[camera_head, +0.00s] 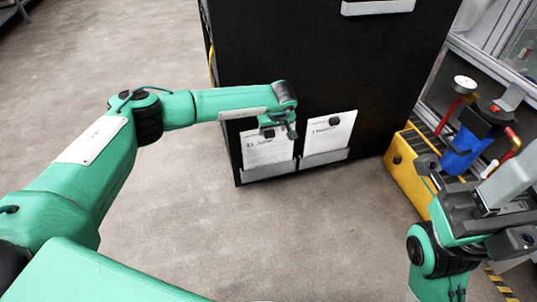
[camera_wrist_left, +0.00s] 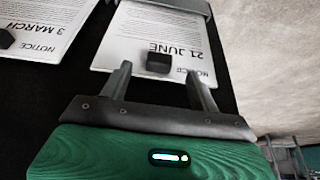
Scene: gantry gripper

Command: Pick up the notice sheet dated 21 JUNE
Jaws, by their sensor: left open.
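The white notice sheet dated 21 JUNE (camera_wrist_left: 150,22) hangs on the black cabinet front, upside down in the left wrist view. A small dark block (camera_wrist_left: 159,62) sits on it near its heading. In the head view this sheet (camera_head: 262,153) is the left one of two, its lower edge in a grey holder, its upper part partly hidden by my gripper. My left gripper (camera_head: 281,132) is open in front of it. In the left wrist view its two fingers (camera_wrist_left: 158,76) stand either side of the dark block, apart from it. My right gripper (camera_head: 508,185) is at the right edge; its fingers are unclear.
A second sheet, dated 3 MARCH (camera_wrist_left: 35,25), hangs beside it, on the right in the head view (camera_head: 328,137), with its own dark block. A yellow unit (camera_head: 405,170) with a blue part and a gauge stands right of the cabinet (camera_head: 300,50). The floor in front is clear.

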